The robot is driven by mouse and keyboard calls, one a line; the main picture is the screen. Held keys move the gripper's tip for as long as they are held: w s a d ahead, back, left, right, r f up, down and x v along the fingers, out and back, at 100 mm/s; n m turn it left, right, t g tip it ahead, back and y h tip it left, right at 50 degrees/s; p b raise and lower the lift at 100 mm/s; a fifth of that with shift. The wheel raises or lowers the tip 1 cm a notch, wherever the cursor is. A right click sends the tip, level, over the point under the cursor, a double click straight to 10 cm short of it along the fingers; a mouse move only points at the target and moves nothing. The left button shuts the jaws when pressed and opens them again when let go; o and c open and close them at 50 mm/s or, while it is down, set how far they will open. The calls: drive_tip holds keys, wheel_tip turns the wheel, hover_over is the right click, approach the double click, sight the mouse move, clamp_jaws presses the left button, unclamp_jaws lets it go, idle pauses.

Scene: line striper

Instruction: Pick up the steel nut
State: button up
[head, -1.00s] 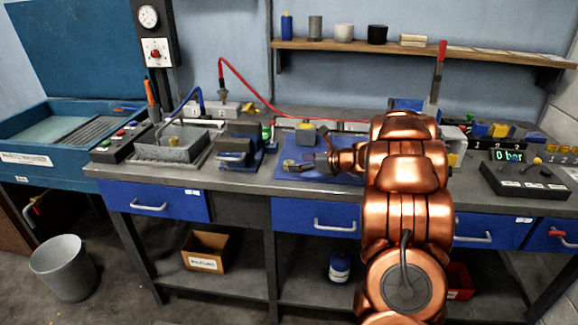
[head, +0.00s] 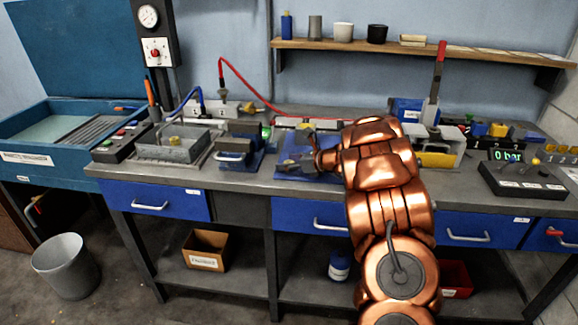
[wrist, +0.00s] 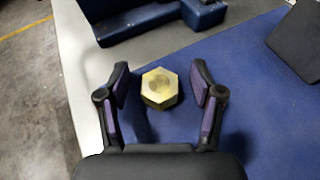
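A hexagonal, brass-yellow nut (wrist: 159,88) lies on the blue mat (wrist: 245,75) in the wrist view; its colour looks more like brass than steel. Its top shows a darker round centre. My gripper (wrist: 160,68) is open, with one dark finger on each side of the nut and a visible gap on both sides. In the head view my gripper (head: 303,166) is low over the blue mat (head: 292,177) on the workbench. The nut cannot be made out clearly there.
A blue vise-like fixture (head: 238,145) stands left of the mat, and a blue block (wrist: 150,18) shows beyond the nut in the wrist view. A dark plate (wrist: 298,42) lies at the right. The bench's front edge (head: 225,184) is close to the mat.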

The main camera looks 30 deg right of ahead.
drive_tip(key=c, duration=1.2)
drive_tip(key=shift+o, duration=0.2)
drive_tip(key=shift+r, duration=0.15)
